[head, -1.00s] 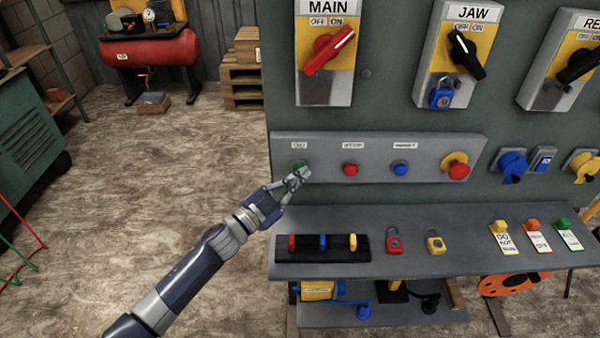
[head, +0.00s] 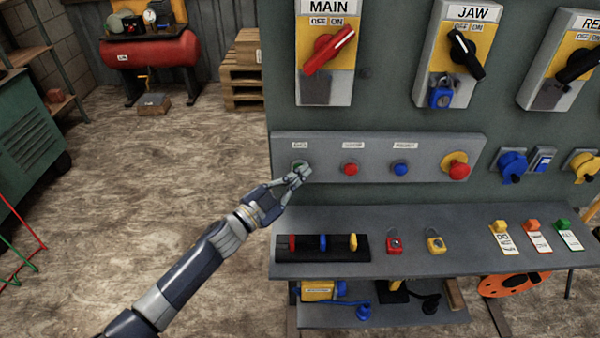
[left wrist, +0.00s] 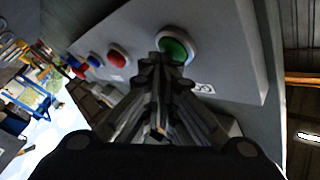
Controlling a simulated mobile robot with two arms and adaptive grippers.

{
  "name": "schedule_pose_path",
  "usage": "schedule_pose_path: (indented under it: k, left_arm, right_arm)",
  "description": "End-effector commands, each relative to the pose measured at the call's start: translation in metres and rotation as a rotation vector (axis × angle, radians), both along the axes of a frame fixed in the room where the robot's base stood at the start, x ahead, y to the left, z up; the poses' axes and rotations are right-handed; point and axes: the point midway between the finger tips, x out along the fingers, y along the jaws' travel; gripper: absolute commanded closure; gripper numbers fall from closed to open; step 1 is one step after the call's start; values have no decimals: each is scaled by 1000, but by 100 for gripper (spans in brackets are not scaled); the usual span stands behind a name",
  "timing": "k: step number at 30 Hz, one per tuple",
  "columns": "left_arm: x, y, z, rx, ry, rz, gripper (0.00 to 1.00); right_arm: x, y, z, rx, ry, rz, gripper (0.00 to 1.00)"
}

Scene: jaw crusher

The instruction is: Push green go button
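The green go button (head: 298,166) sits at the left end of the grey button panel (head: 320,175), below a small label. It also shows in the left wrist view (left wrist: 178,47). Part of the button is hidden behind the fingers. My right gripper is not in view.
A red button (head: 351,169), a blue button (head: 400,169) and a red knob on yellow (head: 457,168) share the panel. Below, a grey shelf (head: 470,225) juts out with padlocks and tags. The MAIN switch (head: 328,52) is above. Floor to the left is open.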

Motion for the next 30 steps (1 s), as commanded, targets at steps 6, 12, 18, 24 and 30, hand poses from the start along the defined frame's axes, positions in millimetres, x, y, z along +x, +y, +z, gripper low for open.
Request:
schedule_pose_path:
  k: [6,12,18,24,30]
  left_arm:
    - [-1,3,3,-1,-2,10,100]
    - [-2,3,3,-1,-2,9,100]
    - [-20,3,4,-2,1,7,100]
    - [-41,2,3,-1,1,5,100]
    - [-59,2,2,-1,0,4,100]
  right_arm:
    - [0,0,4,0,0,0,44]
    - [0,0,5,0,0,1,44]
    - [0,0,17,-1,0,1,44]
    - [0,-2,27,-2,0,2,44]
    - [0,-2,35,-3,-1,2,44]
